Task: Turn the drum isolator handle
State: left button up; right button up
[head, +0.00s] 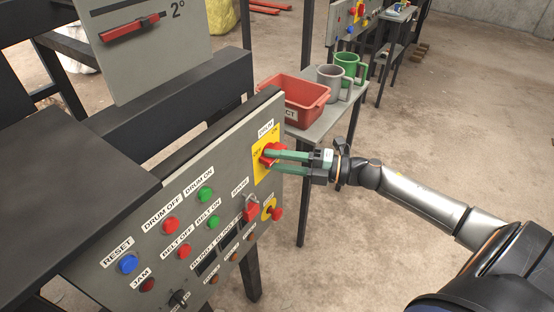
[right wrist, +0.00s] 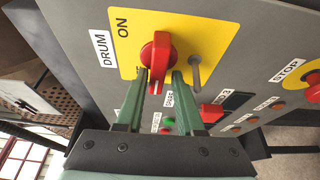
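The drum isolator handle (head: 267,155) is a red rotary handle on a yellow plate at the panel's upper right end, under a DRUM label. In the right wrist view the red handle (right wrist: 157,55) stands roughly upright in the picture, with ON printed to its upper left. My right gripper (head: 276,162) has its green fingers at the handle. In the wrist view its fingertips (right wrist: 160,78) straddle the handle's lower end. A gap seems to show beside the handle, so the fingers look open around it; contact is unclear. My left gripper is out of view.
The grey panel (head: 180,203) holds several push buttons and a red stop button (head: 277,213) below the plate. A grey metal pin (right wrist: 195,72) stands right of the handle. A red bin (head: 295,100) and mugs sit on a table behind. The floor at right is open.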

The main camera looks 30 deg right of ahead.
jog(key=shift+o, duration=0.4)
jog(key=shift+r, duration=0.25)
jog(key=shift+s, duration=0.1)
jog(key=shift+s+d+f, duration=0.15)
jog(key=shift+s+d, duration=0.05)
jog(key=v, duration=1.1)
jog(key=shift+s+d, duration=0.25)
jog(key=shift+d, duration=0.05)
jog(key=shift+f, duration=0.1)
